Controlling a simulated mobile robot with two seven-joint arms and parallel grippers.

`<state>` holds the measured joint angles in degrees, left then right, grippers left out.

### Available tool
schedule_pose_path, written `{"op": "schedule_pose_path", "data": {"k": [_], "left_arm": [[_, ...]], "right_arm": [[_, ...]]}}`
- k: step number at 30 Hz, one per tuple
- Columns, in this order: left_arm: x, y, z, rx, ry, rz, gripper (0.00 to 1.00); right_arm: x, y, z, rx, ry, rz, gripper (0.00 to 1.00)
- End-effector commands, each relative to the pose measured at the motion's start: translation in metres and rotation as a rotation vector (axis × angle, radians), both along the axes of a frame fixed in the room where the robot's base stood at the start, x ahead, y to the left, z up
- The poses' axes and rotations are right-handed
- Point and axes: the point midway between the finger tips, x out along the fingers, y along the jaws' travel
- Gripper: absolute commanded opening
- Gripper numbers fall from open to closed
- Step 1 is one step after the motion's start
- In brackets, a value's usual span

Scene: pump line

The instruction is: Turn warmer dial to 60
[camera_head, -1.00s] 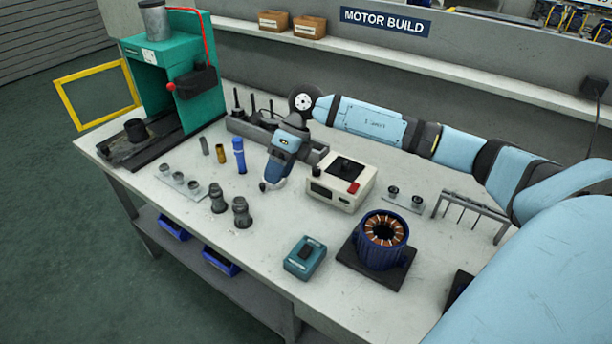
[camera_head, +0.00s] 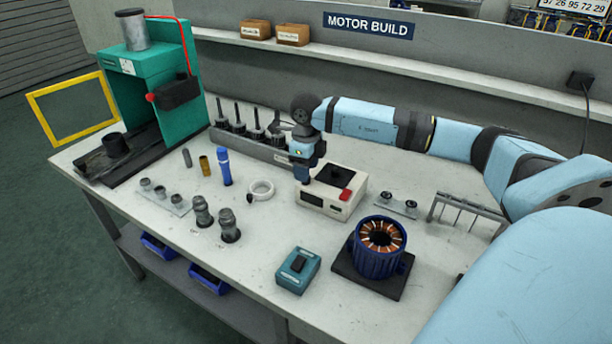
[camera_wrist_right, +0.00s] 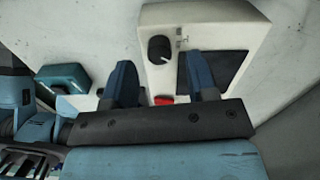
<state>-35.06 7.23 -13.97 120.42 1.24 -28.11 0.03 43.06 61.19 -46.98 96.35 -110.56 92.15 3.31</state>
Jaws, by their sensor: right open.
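The warmer (camera_head: 345,203) is a cream box with a dark top plate and a red switch. It stands at mid-bench in the head view. In the right wrist view, the warmer (camera_wrist_right: 205,20) shows its black round dial (camera_wrist_right: 158,48) with a white mark and small printing beside it. My right gripper (camera_head: 303,178) is at the left end of the warmer in the head view, partly covering it. In the wrist view my right gripper (camera_wrist_right: 159,62) is open, its two blue fingers apart with the dial between and just beyond their tips. Contact cannot be told. The dial's number is too small to read.
A white ring (camera_head: 262,190) lies left of the warmer. A rack with upright pins (camera_head: 245,135) stands behind. A teal box (camera_head: 298,270) and a copper-wound stator (camera_head: 380,240) are in front. The green press (camera_head: 155,70) is at far left.

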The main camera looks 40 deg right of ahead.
Motion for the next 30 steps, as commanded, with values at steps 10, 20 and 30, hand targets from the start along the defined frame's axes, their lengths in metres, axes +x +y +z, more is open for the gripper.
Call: {"op": "schedule_pose_path", "data": {"k": [10, 20, 30], "left_arm": [[0.001, 0.0, 0.0, 0.003, -0.005, -0.003, 0.43], [0.001, 0.0, 0.001, 0.003, -0.006, -0.002, 0.43], [0.001, 0.0, 0.001, 0.002, -0.006, -0.002, 0.43]], "right_arm": [[0.0, 0.0, -0.026, 0.0, -0.001, 0.0, 0.53], [0.0, 0.0, -0.026, 0.001, -0.001, 0.0, 0.25], [0.0, 0.0, -0.026, 0.0, -0.001, 0.012, 0.03]]}}
